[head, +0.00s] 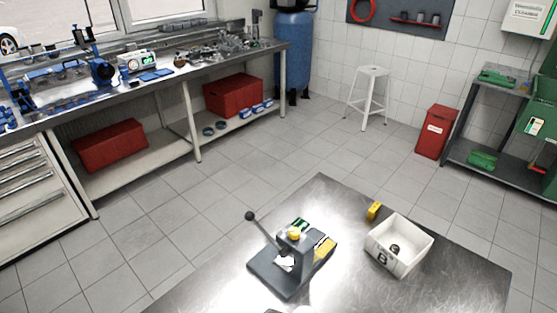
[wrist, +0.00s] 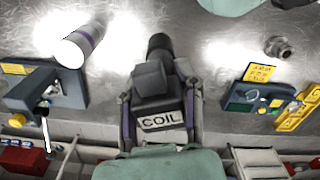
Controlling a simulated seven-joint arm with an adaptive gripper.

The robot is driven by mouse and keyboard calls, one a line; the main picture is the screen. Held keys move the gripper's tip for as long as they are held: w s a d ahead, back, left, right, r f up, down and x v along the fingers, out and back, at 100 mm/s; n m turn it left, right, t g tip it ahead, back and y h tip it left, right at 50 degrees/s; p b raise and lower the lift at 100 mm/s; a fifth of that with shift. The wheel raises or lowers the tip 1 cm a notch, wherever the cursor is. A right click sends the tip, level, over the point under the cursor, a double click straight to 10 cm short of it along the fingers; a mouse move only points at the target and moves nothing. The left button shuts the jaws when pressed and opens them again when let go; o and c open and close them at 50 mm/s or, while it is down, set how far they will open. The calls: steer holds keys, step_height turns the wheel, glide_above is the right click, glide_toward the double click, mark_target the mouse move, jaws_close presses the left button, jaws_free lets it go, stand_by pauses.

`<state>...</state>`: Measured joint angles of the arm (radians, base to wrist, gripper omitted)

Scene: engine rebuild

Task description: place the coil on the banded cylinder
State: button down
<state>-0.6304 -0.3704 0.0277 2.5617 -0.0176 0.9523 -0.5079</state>
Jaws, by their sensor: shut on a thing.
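In the wrist view, my gripper (wrist: 160,93) is shut on a dark grey block-shaped part with a white label reading COIL, the coil (wrist: 152,80). One finger is on each side of it. A rounded black end of the coil points away from my wrist. The banded cylinder (wrist: 78,47), pale with a purple band, lies or leans up and left of the coil, apart from it. I cannot tell how high the coil is above the metal table. My gripper and the coil do not show in the head view, and I cannot pick out the cylinder there.
In the head view a grey press (head: 290,262) with a lever, a yellow block (head: 374,210) and a white bin marked B (head: 416,262) stand on the metal table (head: 470,285). The wrist view shows a small metal fitting (wrist: 278,47) at upper right.

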steer(key=w+d+r+m, duration=0.2)
steer(key=d+r+m, duration=0.2)
steer(key=d+r, duration=0.4)
steer(key=shift+m, duration=0.3)
steer(key=shift+w+a+f, duration=0.25)
steer(key=shift+w+f, duration=1.95)
steer(key=shift+w, duration=0.2)
steer(key=shift+w+a+f, duration=0.2)
steer(key=shift+w+f, duration=2.05)
steer(key=shift+w, duration=0.1)
steer(key=shift+w+a+f, duration=0.25)
steer(key=shift+w+f, duration=1.95)
steer(key=shift+w, duration=0.2)
steer(key=shift+f, duration=0.15)
steer(key=c, duration=0.7)
jaws_free()
